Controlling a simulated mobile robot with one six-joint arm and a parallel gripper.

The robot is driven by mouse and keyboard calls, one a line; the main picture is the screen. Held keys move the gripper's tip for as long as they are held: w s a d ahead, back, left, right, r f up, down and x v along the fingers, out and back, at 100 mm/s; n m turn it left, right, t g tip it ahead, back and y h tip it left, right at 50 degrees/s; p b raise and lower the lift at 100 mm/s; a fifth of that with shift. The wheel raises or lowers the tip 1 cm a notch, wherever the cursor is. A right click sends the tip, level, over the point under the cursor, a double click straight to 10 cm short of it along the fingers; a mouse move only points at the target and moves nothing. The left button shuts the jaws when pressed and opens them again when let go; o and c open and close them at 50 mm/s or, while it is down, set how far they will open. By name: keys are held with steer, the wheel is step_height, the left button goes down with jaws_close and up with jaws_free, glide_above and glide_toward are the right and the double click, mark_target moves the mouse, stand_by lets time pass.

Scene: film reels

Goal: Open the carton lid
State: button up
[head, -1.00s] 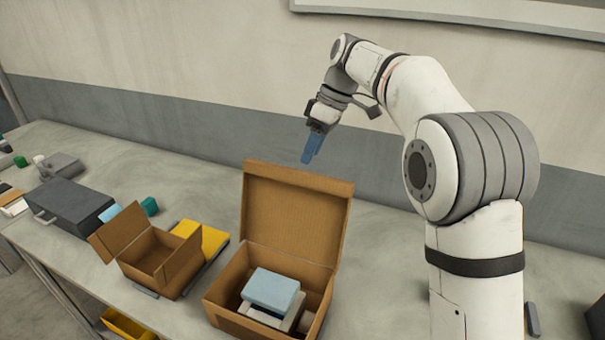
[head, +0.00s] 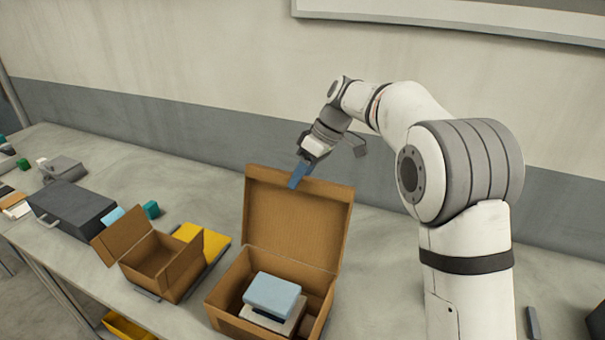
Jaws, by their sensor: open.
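The carton (head: 222,292) is a brown cardboard box on the table, with its lid (head: 297,220) standing upright at the back. Inside it lie a light blue box (head: 271,294) and paler items under it. My gripper (head: 298,178) has blue fingers and is at the lid's top edge, left of its middle. The fingers overlap the edge in the picture; I cannot tell whether they touch it. They look empty, and the gap between them is hard to see from here.
A smaller open carton (head: 150,262) stands to the left, by a yellow item (head: 205,240). A dark grey case (head: 70,208) and small blocks lie farther left. A wall runs behind the table. The table right of the carton is mostly clear.

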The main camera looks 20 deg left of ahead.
steer(key=shift+c, duration=0.5)
jaws_close()
steer(key=shift+s+f+b, duration=0.1)
steer(key=shift+s+b, duration=0.1)
steer(key=shift+b, duration=0.4)
steer(key=s+t+b, duration=0.1)
steer(key=b, duration=0.1)
steer(key=s+b, duration=0.1)
steer(key=s, duration=0.1)
steer(key=s+r+t+b, duration=0.1)
steer(key=s+b, duration=0.1)
steer(key=shift+s+a+n+t+b, duration=0.2)
steer(key=shift+a+n+t+b, duration=0.1)
steer(key=shift+a+b, duration=0.05)
